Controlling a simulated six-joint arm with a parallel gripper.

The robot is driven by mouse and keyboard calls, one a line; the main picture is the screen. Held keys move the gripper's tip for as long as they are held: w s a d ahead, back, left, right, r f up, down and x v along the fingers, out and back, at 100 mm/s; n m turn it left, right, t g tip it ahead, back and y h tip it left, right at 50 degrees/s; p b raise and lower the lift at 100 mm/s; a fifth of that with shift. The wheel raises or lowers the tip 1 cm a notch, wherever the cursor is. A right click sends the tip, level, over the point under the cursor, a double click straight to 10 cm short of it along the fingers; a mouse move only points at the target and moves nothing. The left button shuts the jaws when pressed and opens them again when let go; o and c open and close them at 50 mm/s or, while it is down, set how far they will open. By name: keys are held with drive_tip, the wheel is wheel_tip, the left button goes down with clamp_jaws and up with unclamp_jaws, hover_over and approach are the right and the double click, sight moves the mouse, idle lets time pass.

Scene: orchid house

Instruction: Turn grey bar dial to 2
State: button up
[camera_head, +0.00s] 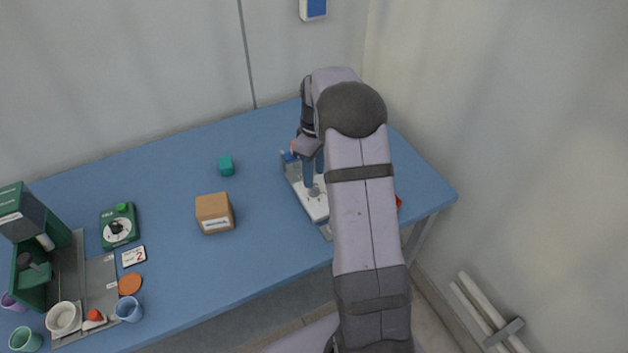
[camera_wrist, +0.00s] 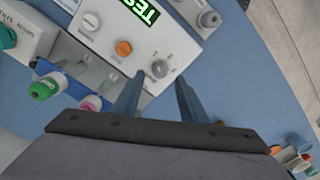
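The white instrument (camera_head: 316,209) stands on the bench, partly hidden by my arm in the head view. In the wrist view its white panel (camera_wrist: 150,42) carries a lit green display reading "TEST", an orange knob (camera_wrist: 123,48) and a grey dial (camera_wrist: 160,68) with small marks around it. This looks like the grey bar dial; its setting is too small to read. My gripper (camera_wrist: 159,78) is open, with the dial just beyond and between its two blue fingertips. No contact is visible. In the head view my gripper (camera_head: 311,186) points down over the instrument.
A blue rack (camera_wrist: 62,78) with green-capped and pink bottles sits beside the instrument. The bench's middle has free room.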

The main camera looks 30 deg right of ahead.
sight(314, 189)
drive_tip(key=shift+f+p, duration=0.55)
drive_tip(key=shift+f, duration=1.7)
drive_tip(key=shift+c, duration=0.5)
clamp_jaws()
